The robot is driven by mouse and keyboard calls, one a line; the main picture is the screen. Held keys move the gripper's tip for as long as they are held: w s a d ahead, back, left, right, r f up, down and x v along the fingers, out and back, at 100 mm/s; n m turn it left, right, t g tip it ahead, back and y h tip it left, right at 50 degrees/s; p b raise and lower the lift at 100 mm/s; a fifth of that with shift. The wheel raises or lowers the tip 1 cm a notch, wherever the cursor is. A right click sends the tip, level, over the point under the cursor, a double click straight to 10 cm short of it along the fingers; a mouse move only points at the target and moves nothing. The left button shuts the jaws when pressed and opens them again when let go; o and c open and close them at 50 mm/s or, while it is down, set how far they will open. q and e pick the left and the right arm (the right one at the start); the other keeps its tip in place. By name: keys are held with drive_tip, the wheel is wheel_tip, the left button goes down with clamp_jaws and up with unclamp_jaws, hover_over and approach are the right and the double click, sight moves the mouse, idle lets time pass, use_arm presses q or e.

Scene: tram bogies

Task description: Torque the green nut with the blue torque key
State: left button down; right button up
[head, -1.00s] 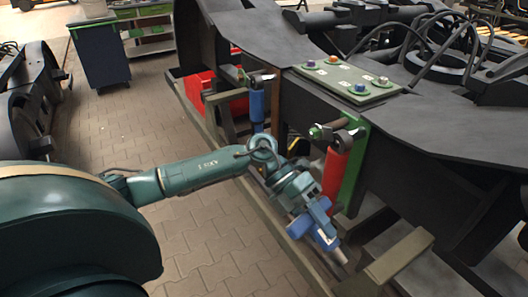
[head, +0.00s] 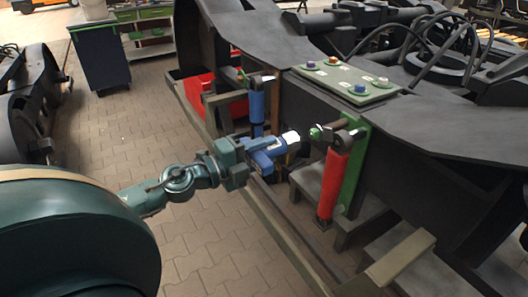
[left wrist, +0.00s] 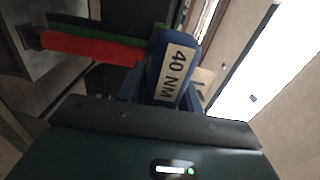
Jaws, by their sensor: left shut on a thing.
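The blue torque key (head: 264,160) is held in my left gripper (head: 250,154), which is shut on it. The key's pale socket end (head: 292,138) points right, toward the green nut (head: 315,132). A small gap shows between socket and nut in the head view. The nut sits on a bolt at the top of the red cylinder. In the left wrist view the key (left wrist: 172,70) carries a "40 NM" label, and the nut cannot be made out there. My right gripper is not in view.
The red cylinder (head: 333,183) stands beside a green plate (head: 355,165) on the dark bogie frame (head: 430,125). A blue cylinder (head: 257,104) stands behind the key. A plate with several coloured nuts (head: 345,80) lies on top. Paved floor (head: 105,145) is clear at left.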

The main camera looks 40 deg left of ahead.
sight(288, 143)
use_arm(q)
drive_tip(key=shift+s+r, duration=0.1)
drive_tip(key=shift+s, duration=0.05)
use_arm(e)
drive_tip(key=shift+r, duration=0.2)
use_arm(q)
drive_tip(key=shift+p+x, duration=0.7)
drive_tip(key=shift+x, duration=0.65)
drive_tip(key=shift+p+x, duration=0.45)
drive_tip(key=shift+x, duration=0.7)
drive_tip(key=shift+w+d, duration=0.15)
drive_tip(key=shift+w, duration=0.35)
drive_tip(key=shift+w+d, duration=0.15)
drive_tip(key=shift+w, duration=0.15)
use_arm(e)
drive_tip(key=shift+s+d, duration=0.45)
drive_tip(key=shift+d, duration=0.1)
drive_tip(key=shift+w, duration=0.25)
use_arm(q)
drive_tip(key=shift+m, duration=1.1)
